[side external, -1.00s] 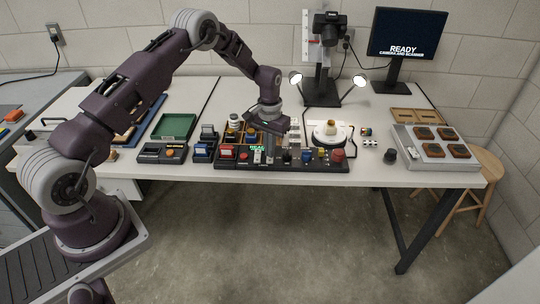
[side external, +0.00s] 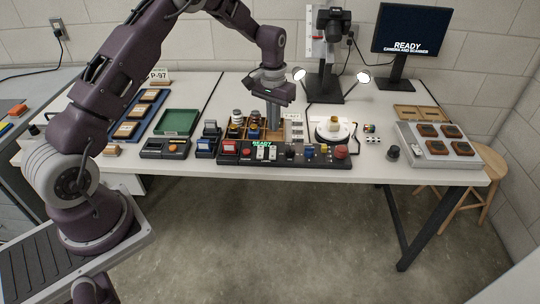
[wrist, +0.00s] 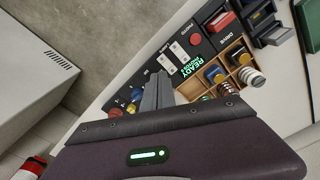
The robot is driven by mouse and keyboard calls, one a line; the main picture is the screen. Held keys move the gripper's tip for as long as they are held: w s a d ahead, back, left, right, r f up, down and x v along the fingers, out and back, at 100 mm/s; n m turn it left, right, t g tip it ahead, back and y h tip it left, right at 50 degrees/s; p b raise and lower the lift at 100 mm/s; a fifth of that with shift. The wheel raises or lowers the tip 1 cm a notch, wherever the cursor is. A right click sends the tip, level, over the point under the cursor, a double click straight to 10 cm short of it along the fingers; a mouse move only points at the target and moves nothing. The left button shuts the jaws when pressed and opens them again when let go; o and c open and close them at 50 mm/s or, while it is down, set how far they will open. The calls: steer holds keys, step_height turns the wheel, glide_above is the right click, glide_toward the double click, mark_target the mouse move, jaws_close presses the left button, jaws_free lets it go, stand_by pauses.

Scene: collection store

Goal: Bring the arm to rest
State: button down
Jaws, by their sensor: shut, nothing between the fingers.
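My gripper (side external: 272,122) points down over the middle of the table, above the far side of the black control panel (side external: 230,157). Its fingers are together and hold nothing. In the wrist view the shut fingers (wrist: 157,92) stand in front of the panel, whose display reads READY. The fingers hide part of the wooden compartment tray (side external: 237,131), which holds several small items. I cannot tell how high the fingertips are above the table.
A turntable (side external: 343,137) with a yellowish object, a camera stand (side external: 324,90) with two lamps and a monitor (side external: 408,35) stand to the right. A grey tray (side external: 408,137) with several brown pieces lies at far right. Green (side external: 176,123) and blue (side external: 118,137) trays lie left.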

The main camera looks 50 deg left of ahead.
steer(key=s+d+r+m+t, duration=0.15)
steer(key=s+d+r, duration=0.25)
steer(key=s+r, duration=0.55)
steer(key=s+d+r+t, duration=0.2)
steer(key=s+d+r, duration=0.35)
steer(key=r, duration=0.75)
steer(key=s+d+m+t, duration=0.1)
steer(key=s+d, duration=0.1)
steer(key=s, duration=1.7)
steer(key=shift+s+t, duration=0.15)
steer(key=shift+t, duration=0.2)
steer(key=shift+d+r, duration=0.1)
